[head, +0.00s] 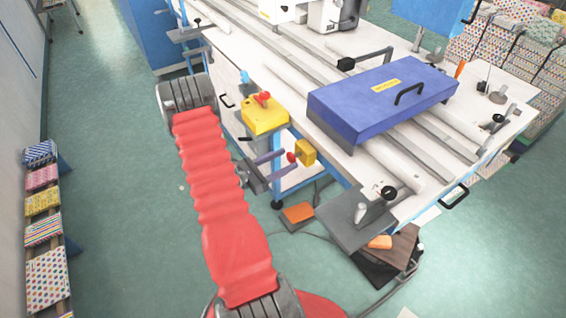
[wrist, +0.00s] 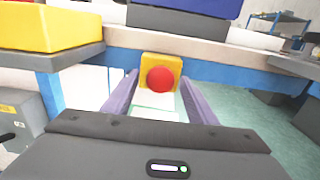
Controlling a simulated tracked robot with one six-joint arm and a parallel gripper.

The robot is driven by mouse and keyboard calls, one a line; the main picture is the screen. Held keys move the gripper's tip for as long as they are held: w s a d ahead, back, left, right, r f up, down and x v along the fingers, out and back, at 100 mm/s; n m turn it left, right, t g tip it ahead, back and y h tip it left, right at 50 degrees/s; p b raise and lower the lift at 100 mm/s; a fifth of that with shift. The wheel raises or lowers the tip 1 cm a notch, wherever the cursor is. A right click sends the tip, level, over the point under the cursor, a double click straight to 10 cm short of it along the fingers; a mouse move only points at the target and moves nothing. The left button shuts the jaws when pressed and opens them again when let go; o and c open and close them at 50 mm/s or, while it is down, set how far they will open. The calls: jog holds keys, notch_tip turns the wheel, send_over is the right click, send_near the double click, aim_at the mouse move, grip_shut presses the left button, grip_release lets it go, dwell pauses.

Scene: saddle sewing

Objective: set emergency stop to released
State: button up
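The emergency stop is a yellow box (head: 305,152) with a round red button (head: 291,158), mounted at the front side of the white table. In the wrist view the yellow box (wrist: 147,68) and red button (wrist: 161,79) are straight ahead, near the middle. My gripper (head: 283,161) has two purple fingers and is open. Its fingers point at the button, one to either side of it in the wrist view, with nothing held between them. The fingertips look close to the button; I cannot tell whether they touch it.
A yellow box with red parts (head: 265,115) stands on a small ledge left of the stop; its yellow side fills the upper left of the wrist view (wrist: 45,25). A blue-purple case (head: 375,100) lies on the table (head: 255,72). An orange pedal (head: 298,212) is on the floor below.

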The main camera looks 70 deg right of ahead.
dwell(0.3)
jog(key=v, duration=1.3)
jog(key=shift+w+a, duration=0.3)
jog(key=shift+f, duration=0.15)
